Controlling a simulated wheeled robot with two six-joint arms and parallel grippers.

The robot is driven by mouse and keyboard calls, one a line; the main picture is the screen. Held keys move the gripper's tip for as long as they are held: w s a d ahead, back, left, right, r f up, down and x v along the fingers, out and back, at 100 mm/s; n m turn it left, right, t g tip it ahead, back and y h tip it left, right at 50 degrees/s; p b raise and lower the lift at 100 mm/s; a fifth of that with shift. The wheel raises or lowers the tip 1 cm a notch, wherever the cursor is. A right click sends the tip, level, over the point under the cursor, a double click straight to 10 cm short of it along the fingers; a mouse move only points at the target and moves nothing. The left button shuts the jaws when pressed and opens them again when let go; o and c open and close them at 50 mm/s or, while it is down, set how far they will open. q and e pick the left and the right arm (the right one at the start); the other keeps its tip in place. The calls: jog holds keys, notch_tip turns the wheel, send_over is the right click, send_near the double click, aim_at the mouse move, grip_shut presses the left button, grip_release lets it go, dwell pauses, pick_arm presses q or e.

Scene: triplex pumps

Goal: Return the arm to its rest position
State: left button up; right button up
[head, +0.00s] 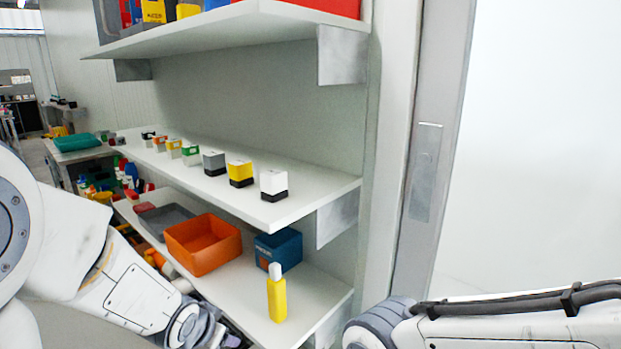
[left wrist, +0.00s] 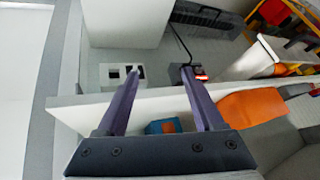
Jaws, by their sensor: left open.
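My left arm (head: 125,290) reaches in from the left of the head view, in front of the lower shelf. Its wrist runs down to the bottom edge, and its fingers are not clear there. In the left wrist view, my left gripper (left wrist: 160,75) has its two purple fingers spread wide, with nothing held between them. Beyond the fingers a shelf edge crosses the view. My right arm (head: 500,325) lies across the lower right corner of the head view. Its gripper is out of view.
The middle shelf (head: 300,205) holds a row of small coloured boxes. The lower shelf (head: 235,295) holds an orange bin (head: 203,245), a blue bin (head: 278,250), a grey tray (head: 165,220) and a yellow bottle (head: 277,297). A door frame (head: 425,170) stands right of the shelves.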

pick_arm(q)
jog(key=s+d+r+m+g, duration=0.1)
jog(key=s+d+r+g, duration=0.15)
jog(key=s+d, duration=0.65)
jog(key=s+d+r+m+g, duration=0.15)
jog(key=s+d+g, duration=0.25)
jog(key=s, duration=0.9)
notch_tip(320, 180, up, 24)
jog(key=p, duration=2.4)
jog(key=shift+s+h, duration=0.25)
jog(key=shift+h, duration=0.05)
